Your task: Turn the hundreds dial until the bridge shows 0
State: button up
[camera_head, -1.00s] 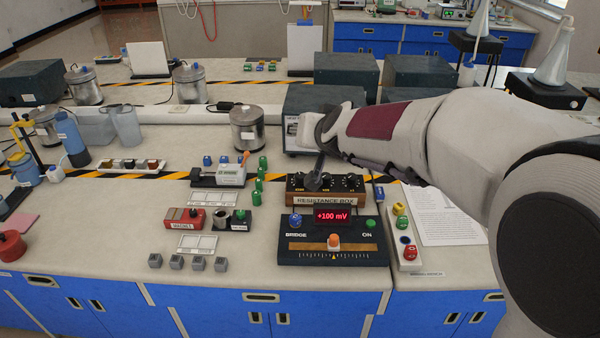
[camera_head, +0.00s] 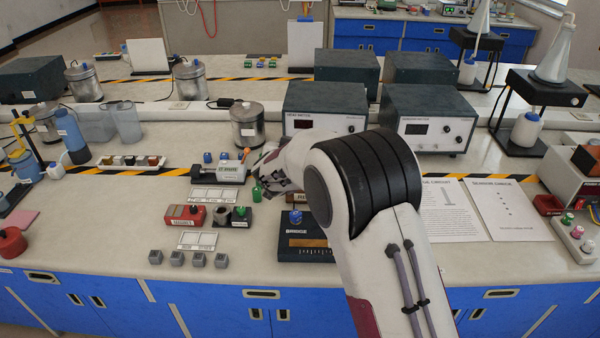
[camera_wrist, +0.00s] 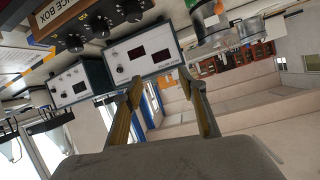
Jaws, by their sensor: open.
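The resistance box (camera_wrist: 85,20) shows at the upper left of the wrist view, tilted, with several black dials (camera_wrist: 100,25) on its face. I cannot tell which is the hundreds dial. In the head view my arm hides the box. The bridge (camera_head: 305,243) shows only its left part, with a blue knob (camera_head: 295,217); its display is hidden behind my arm. My gripper (camera_head: 270,178) is left of the box's place in the head view. In the wrist view my gripper (camera_wrist: 160,82) is open with nothing between its fingers, apart from the dials.
A white-labelled device (camera_head: 217,172) and a red box (camera_head: 184,216) are to the left. Two meters (camera_head: 428,130) stand behind.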

notch_tip(320, 180, down, 11)
jog(key=m+h, duration=0.1)
jog(key=h, duration=0.2)
jog(key=shift+w+g, duration=0.2)
jog(key=shift+g, duration=0.1)
jog(key=shift+w+f, duration=0.15)
jog(key=shift+x, duration=3.7)
jog(key=shift+d, duration=0.1)
jog(key=c, duration=1.1)
